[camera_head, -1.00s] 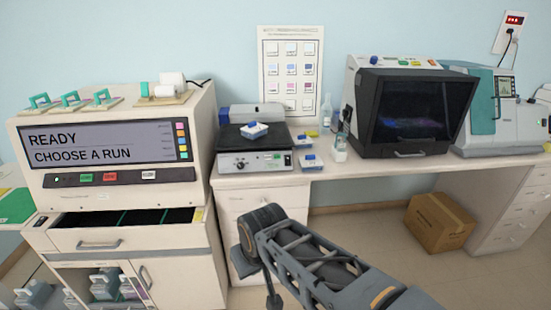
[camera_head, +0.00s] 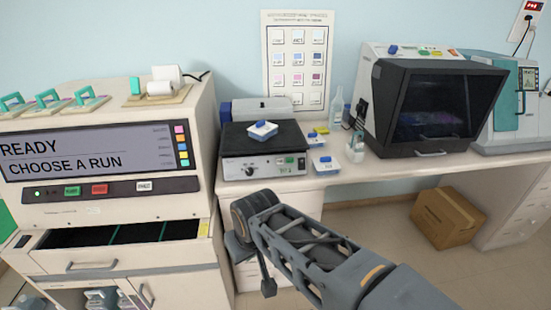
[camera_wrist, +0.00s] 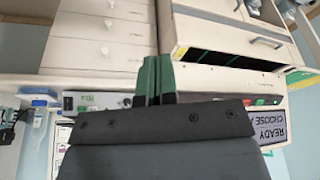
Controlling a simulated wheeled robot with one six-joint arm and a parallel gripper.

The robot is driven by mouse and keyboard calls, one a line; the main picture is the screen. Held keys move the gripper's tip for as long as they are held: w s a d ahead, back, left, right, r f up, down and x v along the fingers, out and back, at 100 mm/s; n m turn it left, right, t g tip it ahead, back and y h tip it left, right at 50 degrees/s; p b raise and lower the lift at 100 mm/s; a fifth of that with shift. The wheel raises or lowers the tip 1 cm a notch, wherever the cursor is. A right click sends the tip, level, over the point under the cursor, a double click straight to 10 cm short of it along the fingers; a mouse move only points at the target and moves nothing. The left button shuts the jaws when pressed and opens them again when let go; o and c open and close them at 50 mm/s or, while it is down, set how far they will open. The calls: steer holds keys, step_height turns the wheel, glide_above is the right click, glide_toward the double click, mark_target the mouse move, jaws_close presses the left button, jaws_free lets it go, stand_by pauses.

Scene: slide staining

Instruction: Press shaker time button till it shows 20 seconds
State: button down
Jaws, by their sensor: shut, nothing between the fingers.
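The shaker (camera_head: 262,151) sits on the bench left of centre in the head view, a low white unit with a dark top plate. Its front panel has a round dark knob (camera_head: 250,171) and a small green-lit area at the right (camera_head: 290,160); the numbers are too small to read. A blue-and-white box (camera_head: 263,130) rests on the plate. In the wrist view, which looks inverted, the shaker's front (camera_wrist: 95,101) shows left of my gripper (camera_wrist: 157,62). The green fingers are together and empty, apart from the panel. The head view does not clearly show the fingers.
The staining machine (camera_head: 100,190) stands left of the shaker, its screen reading "READY CHOOSE A RUN", with an open drawer (camera_head: 110,235) below. Blue-and-white boxes (camera_head: 325,165) and a bottle (camera_head: 337,107) sit right of the shaker. A dark-windowed machine (camera_head: 430,100) stands further right. A cardboard box (camera_head: 447,217) lies on the floor.

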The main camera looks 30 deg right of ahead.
mark_target(280, 161)
steer(key=w+d+f+m+t+y+b, duration=0.1)
steer(key=w+f+m+t+y+b, duration=0.15)
steer(key=w+m+y+b, duration=0.35)
steer(key=w+f+m+t+y+b, duration=0.1)
steer(key=w+m+t+y+b, duration=0.2)
steer(key=w, duration=0.4)
steer(key=w+d+r+m+t+h+b, duration=0.1)
steer(key=w+d+m+t+h+b, duration=0.1)
steer(key=d, duration=0.5)
steer(key=w+d+r+m+t+h+b, duration=0.1)
steer(key=w+d+m+t+h+b, duration=0.1)
steer(key=d, duration=0.6)
steer(key=w+d+r+m+t+h+b, duration=0.1)
steer(key=w+d+m+t+h+b, duration=0.1)
steer(key=d+m+t, duration=0.3)
steer(key=w+d+t+h, duration=0.1)
steer(key=d+t, duration=0.1)
steer(key=d, duration=0.1)
steer(key=shift+d+t+h, duration=0.15)
steer(key=shift+t+h, duration=0.15)
steer(key=shift+t, duration=0.05)
steer(key=shift+w+d+f+b, duration=0.15)
steer(key=shift+w+d+f, duration=0.4)
steer(key=shift+w, duration=0.65)
steer(key=shift+w+d+f+b, duration=0.1)
steer(key=shift+w+d+f, duration=0.5)
steer(key=shift+w, duration=0.65)
steer(key=shift+w+d+f+b, duration=0.15)
steer(key=shift+w+d+f, duration=0.4)
steer(key=shift+w, duration=0.65)
